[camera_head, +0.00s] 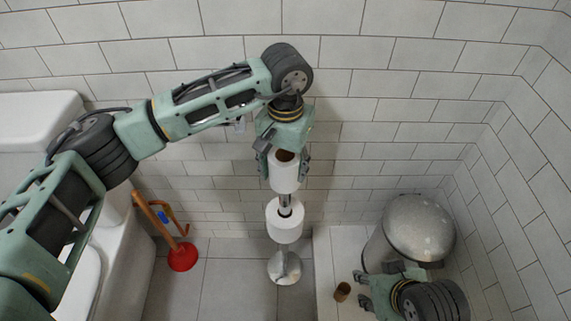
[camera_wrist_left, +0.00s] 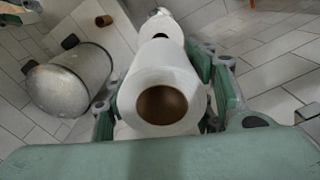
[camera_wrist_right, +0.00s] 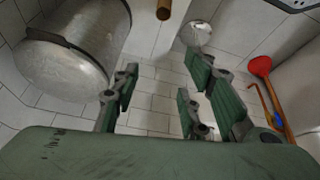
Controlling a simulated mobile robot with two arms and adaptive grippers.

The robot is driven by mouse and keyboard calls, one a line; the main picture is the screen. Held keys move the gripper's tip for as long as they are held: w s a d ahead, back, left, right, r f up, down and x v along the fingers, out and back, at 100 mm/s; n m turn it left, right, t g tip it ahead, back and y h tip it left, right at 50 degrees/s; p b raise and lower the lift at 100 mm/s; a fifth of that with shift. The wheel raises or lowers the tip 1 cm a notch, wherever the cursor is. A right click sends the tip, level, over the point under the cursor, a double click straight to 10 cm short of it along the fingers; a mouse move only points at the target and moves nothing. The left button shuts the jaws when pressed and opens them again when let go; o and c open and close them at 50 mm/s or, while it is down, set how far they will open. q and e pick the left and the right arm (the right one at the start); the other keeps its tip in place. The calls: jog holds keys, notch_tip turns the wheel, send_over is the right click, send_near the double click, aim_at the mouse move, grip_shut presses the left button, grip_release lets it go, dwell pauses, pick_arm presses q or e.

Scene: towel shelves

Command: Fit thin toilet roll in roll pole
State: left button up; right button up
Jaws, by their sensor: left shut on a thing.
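A white toilet roll (camera_head: 284,178) is held by my left gripper (camera_head: 284,166), whose fingers close on its sides. In the left wrist view this roll (camera_wrist_left: 180,70) shows its open brown core, with no pole visible inside. The metal roll pole (camera_head: 284,201) shows just below the held roll; whether its tip is inside the core is hidden. A second white roll (camera_head: 285,224) sits around the pole lower down, above the round metal base (camera_head: 284,267). My right gripper (camera_head: 366,290) is open and empty at the lower right, its fingers apart in the right wrist view (camera_wrist_right: 160,98).
A red plunger (camera_head: 183,257) is on the floor at the left, beside the white toilet (camera_head: 88,265). The tiled wall is behind.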

pick_arm(q)
jog(key=shift+f+b, duration=0.65)
jog(key=shift+f, duration=0.1)
pick_arm(e)
jog(key=shift+w+a+r+t, duration=0.1)
jog(key=shift+w+a+t, duration=0.2)
jog(key=shift+w, duration=0.35)
jog(key=shift+w+a+r+t, duration=0.1)
jog(key=shift+w+t, duration=0.25)
jog(key=shift+w, duration=0.25)
jog(key=shift+w+a+r+t, duration=0.15)
jog(key=shift+w+t, duration=0.2)
jog(key=shift+w, duration=0.3)
pick_arm(q)
jog(key=shift+f, duration=0.1)
pick_arm(e)
jog(key=shift+w+a+r, duration=0.15)
jog(key=shift+w, duration=0.2)
pick_arm(q)
jog(key=shift+f, duration=0.15)
pick_arm(e)
jog(key=shift+w+a+r+t+y, duration=0.2)
jog(key=shift+w+r+t+y, duration=0.1)
jog(key=shift+w+t, duration=0.25)
